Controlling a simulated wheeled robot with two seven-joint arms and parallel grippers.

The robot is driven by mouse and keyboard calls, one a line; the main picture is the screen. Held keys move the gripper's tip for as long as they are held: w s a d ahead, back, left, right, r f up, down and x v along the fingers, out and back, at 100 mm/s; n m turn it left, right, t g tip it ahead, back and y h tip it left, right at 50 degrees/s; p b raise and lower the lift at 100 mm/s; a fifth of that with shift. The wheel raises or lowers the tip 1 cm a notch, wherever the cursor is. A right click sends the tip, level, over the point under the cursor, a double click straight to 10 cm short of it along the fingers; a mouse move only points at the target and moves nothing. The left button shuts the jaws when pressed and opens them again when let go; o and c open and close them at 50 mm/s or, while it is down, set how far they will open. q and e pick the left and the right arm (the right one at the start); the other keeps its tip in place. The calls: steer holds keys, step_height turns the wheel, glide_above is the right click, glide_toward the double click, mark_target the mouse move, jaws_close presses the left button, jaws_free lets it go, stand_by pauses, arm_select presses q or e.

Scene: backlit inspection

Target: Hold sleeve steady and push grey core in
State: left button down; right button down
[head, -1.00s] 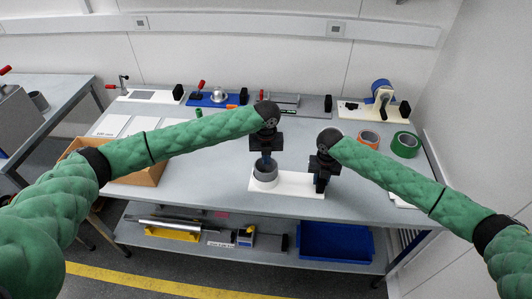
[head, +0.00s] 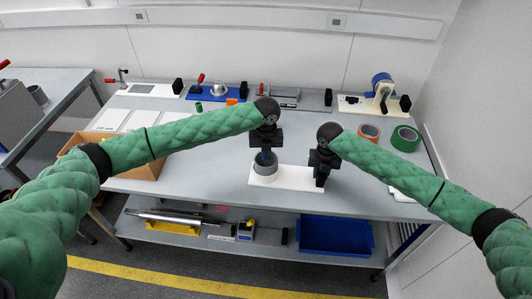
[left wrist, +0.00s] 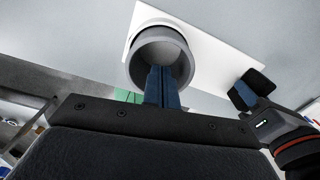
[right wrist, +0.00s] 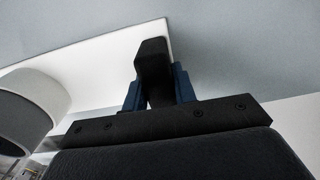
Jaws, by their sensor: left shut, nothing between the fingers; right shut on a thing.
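The grey core (head: 265,169) is a hollow ring-shaped cylinder, seated in a white sleeve on a white base plate (head: 290,181). My left gripper (head: 265,158) is shut and empty, pointing down at the core. Its blue fingertips (left wrist: 166,76) overlap the near side of the rim; contact is unclear. My right gripper (head: 319,180) is shut on the black post (right wrist: 152,65) at the plate's right end. The sleeve's depth is hidden.
Green (head: 405,139) and orange (head: 369,132) tape rolls lie right of my right gripper. A cardboard box (head: 150,165) sits at the left, partly behind my left arm.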

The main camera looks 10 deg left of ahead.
arm_select(q)
steer(key=shift+f, duration=0.25)
steer(key=shift+r, duration=0.15)
step_height(320, 180, up, 15)
steer(key=shift+f, duration=0.2)
stand_by(0.9)
arm_select(e)
steer(key=c, duration=1)
jaws_free()
steer(key=shift+c, duration=0.2)
